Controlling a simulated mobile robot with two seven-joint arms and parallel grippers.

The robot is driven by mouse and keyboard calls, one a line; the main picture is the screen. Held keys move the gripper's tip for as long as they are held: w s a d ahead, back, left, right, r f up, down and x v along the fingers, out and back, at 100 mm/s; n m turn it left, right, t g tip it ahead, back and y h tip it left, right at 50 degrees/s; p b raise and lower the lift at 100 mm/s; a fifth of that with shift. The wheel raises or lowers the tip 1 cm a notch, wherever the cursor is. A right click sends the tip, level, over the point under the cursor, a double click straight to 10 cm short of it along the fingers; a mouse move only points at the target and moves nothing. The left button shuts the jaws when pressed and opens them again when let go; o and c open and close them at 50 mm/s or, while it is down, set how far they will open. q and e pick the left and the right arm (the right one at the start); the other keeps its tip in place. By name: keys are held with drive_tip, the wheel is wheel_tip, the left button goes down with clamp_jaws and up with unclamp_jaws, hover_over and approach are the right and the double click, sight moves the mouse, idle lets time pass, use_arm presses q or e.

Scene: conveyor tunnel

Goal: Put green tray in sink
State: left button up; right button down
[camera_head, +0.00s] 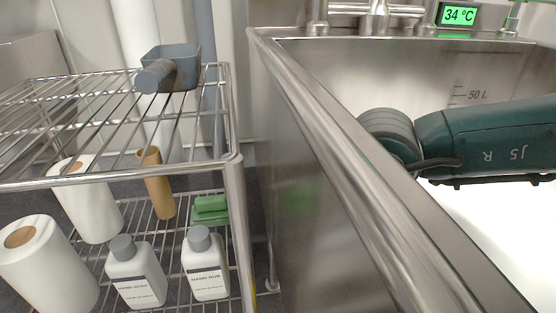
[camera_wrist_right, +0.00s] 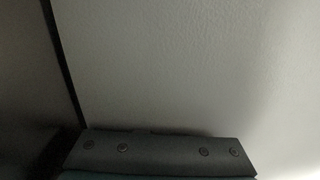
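The steel sink (camera_head: 420,72) fills the right of the head view, with a bright white area low inside it. My right arm reaches across it from the right edge, over the basin. My left gripper is not in view. In the right wrist view a dark bar with bolts shows at the bottom, before a plain pale surface. The right gripper's fingers do not show.
A wire rack (camera_head: 100,178) stands left of the sink. A grey-blue container (camera_head: 178,65) is on its top shelf. Below are white rolls (camera_head: 50,265), a brown cylinder (camera_head: 157,185) and two soap bottles (camera_head: 205,265). A faucet (camera_head: 375,12) and a temperature display (camera_head: 458,15) are behind the sink.

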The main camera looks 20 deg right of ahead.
drive_tip(key=shift+r, duration=0.1)
drive_tip(key=c, duration=1)
unclamp_jaws()
drive_tip(key=shift+c, duration=0.2)
drive_tip(key=shift+r, duration=0.4)
wheel_tip(320, 180, up, 11)
drive_tip(key=p, duration=0.5)
drive_tip(key=shift+r+p, duration=0.15)
drive_tip(key=shift+p, duration=0.2)
